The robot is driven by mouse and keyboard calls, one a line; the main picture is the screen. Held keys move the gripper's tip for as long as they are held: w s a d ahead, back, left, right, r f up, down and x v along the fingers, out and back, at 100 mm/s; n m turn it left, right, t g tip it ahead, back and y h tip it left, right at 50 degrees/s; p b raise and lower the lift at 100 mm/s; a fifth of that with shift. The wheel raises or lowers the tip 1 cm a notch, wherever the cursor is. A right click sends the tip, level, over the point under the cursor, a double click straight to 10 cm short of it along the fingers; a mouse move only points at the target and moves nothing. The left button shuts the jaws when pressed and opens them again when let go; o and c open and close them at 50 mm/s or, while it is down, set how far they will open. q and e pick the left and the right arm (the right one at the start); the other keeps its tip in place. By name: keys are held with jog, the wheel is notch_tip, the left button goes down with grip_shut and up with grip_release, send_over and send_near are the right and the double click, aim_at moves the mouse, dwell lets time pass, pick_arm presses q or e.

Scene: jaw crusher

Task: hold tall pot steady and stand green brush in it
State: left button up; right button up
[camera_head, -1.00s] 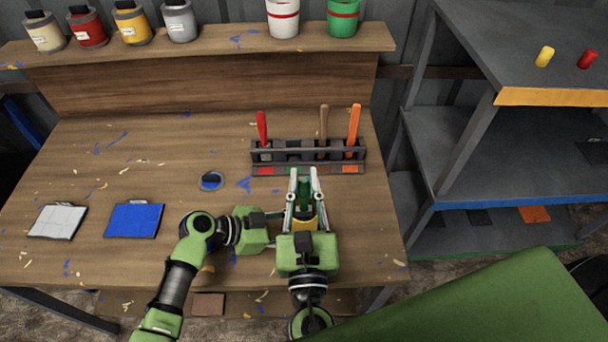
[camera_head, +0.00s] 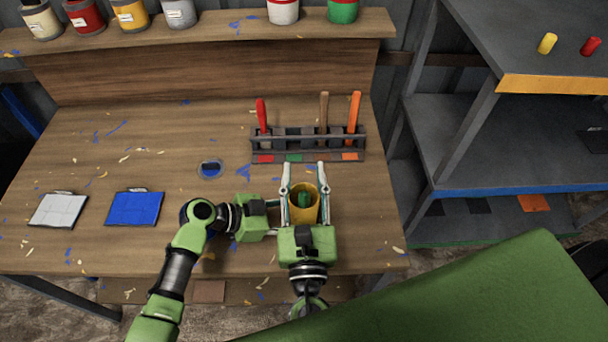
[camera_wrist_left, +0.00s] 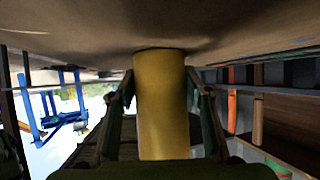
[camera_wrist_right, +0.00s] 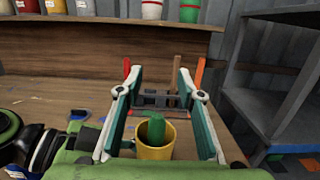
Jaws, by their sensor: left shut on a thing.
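The yellow tall pot (camera_head: 313,187) stands on the bench near its front right; it also shows in the left wrist view (camera_wrist_left: 162,105) and right wrist view (camera_wrist_right: 154,153). My left gripper (camera_head: 283,212) is shut on the pot from the left side, its fingers either side of it. The green brush (camera_head: 304,199) is inside the pot, its green end showing above the opening in the right wrist view (camera_wrist_right: 155,128). My right gripper (camera_head: 304,168) is open, its fingers apart on either side above the pot, not touching the brush. The brush's lower part is hidden in the pot.
A rack (camera_head: 308,157) behind the pot holds red, brown and orange handled tools. Blue (camera_head: 134,208) and white (camera_head: 58,210) pads lie at left, with a small round blue dish (camera_head: 210,169) between them and the rack. Paint cans line the back shelf. Grey shelving stands at right.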

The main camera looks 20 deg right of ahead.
jog(key=v, duration=1.2)
pick_arm(q)
jog(key=o, duration=0.9)
jog(key=v, duration=1.2)
